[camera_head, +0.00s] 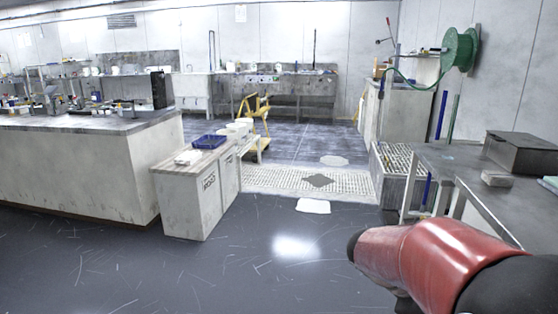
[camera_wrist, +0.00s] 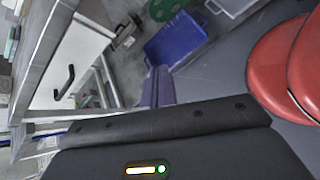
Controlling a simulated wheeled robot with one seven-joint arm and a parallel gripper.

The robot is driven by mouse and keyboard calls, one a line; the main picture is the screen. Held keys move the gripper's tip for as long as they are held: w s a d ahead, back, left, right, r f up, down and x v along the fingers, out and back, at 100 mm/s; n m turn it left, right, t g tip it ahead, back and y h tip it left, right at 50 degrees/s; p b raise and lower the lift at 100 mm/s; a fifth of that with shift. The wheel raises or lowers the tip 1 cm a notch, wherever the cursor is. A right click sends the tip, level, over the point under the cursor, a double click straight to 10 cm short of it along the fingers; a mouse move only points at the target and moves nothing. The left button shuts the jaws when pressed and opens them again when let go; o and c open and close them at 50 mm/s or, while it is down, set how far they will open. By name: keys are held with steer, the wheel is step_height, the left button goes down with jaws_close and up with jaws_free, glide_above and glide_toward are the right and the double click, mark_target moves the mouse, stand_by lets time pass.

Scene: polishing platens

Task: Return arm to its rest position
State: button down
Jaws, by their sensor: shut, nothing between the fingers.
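My gripper (camera_wrist: 159,72) shows in the wrist view, its two narrow fingers together with nothing between them. They stick out beyond the dark gripper body at the bottom of that view. A red part of my arm reaches in from the lower right in the head view, beside the grey workbench at the right. The gripper itself is not visible in the head view. Red parts of my own body show at the right edge of the wrist view, apart from the fingers.
The grey workbench (camera_head: 462,172) at right carries a dark box (camera_head: 522,151). A blue bin (camera_wrist: 176,44) lies beyond my fingers in the wrist view. The dark floor between is open.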

steer(key=s+a+r+m+t+y, duration=0.1)
steer(key=s+a+m+t+y, duration=0.3)
steer(key=a, duration=0.5)
steer(key=s+a+m+t+y, duration=0.4)
steer(key=a+m+y, duration=0.1)
steer(key=a, duration=0.4)
steer(key=shift+s+r+t+y, duration=0.2)
steer(key=shift+r+t+y, duration=0.15)
steer(key=shift+y, duration=0.25)
